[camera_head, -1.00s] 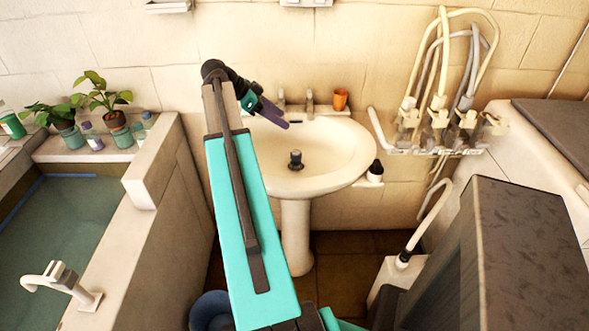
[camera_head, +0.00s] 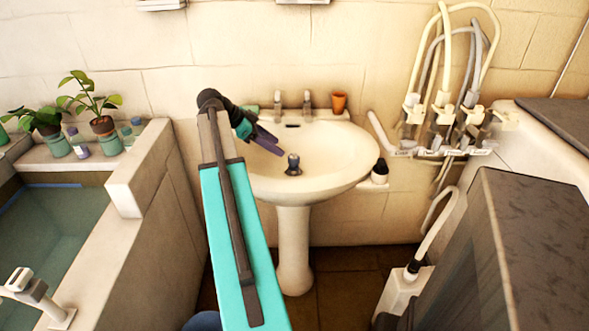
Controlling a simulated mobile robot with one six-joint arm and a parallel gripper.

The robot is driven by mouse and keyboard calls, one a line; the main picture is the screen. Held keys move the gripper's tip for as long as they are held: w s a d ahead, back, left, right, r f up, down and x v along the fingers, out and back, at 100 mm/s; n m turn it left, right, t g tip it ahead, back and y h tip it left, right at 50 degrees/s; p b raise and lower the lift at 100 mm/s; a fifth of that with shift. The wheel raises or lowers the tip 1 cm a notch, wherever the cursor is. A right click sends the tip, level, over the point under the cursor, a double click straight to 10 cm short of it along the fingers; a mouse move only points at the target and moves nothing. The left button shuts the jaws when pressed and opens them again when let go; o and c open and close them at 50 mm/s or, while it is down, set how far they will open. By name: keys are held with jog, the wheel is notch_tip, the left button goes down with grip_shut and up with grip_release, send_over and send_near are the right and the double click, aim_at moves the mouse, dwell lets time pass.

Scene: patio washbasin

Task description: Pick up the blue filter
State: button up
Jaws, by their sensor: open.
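A small dark blue-grey piece (camera_head: 293,164), which looks like the blue filter, stands upright in the bowl of the white pedestal washbasin (camera_head: 345,165). My gripper (camera_head: 268,143) hangs over the left part of the bowl, above and to the left of this piece. Its fingers point down and to the right. It is open and holds nothing that I can see. A gap shows between the fingertips and the piece. My arm covers the left edge of the basin.
Two taps (camera_head: 307,105) and an orange cup (camera_head: 339,103) stand on the basin's back rim. A dark-topped bottle (camera_head: 380,171) stands at its right. Hoses (camera_head: 443,60) hang on the right wall. A tub wall (camera_head: 150,215) is at left and a dark cabinet (camera_head: 530,230) at right.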

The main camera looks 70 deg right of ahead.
aim_at(292, 157)
jog(key=shift+x, duration=4.35)
jog(key=shift+s, duration=0.1)
jog(key=shift+p+x, duration=0.6)
jog(key=shift+x, duration=1.9)
jog(key=shift+a+f, duration=0.1)
jog(key=c, duration=1.1)
jog(key=shift+c, duration=0.2)
